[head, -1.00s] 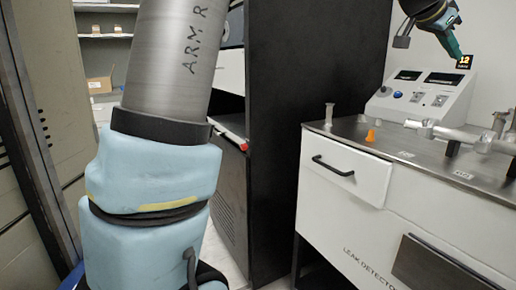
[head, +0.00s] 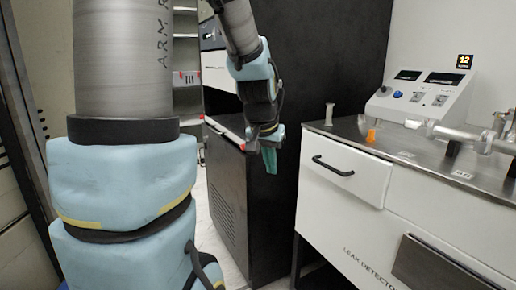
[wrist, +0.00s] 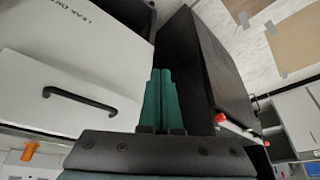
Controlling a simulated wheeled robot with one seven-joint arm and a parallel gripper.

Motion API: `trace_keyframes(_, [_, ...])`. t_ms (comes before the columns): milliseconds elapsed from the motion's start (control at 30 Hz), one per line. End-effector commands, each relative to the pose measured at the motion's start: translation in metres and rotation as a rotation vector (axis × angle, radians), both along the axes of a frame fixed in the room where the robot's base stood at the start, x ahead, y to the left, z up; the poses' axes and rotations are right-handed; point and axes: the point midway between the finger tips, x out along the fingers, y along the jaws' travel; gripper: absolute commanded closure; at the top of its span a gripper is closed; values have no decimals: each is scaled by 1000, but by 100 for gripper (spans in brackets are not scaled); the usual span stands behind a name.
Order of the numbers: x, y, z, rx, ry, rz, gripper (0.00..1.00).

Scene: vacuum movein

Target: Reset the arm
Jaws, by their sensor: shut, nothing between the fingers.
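My arm, with light blue covers and a grey metal link marked ARM R, fills the left of the head view. My gripper (head: 269,160) hangs in front of the black cabinet, left of the leak detector bench, with its teal fingers pointing down. In the wrist view the teal fingers (wrist: 163,98) lie side by side, shut and empty. They touch nothing that I can see.
The white leak detector bench (head: 341,172) stands at right with a black drawer handle, a control box (head: 419,96), metal fittings and an orange piece (head: 371,135) on top. The black cabinet (head: 320,70) stands close behind my gripper. Shelves (head: 187,75) are at the back.

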Motion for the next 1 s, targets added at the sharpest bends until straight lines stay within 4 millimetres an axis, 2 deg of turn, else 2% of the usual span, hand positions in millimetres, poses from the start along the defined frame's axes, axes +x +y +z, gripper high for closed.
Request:
trace_keyframes(33, [-13, 21, -12, 8, 31, 58, 100])
trace_keyframes(100, [-30, 45, -27, 18, 69, 130, 100])
trace_keyframes(333, [-92, 106, -65, 37, 182, 344, 100])
trace_keyframes(400, [-90, 102, -87, 38, 188, 335, 100])
trace_keyframes(500, [-92, 102, -103, 41, 199, 332, 100])
trace_keyframes(1000, [-102, 100, -163, 54, 252, 329, 100])
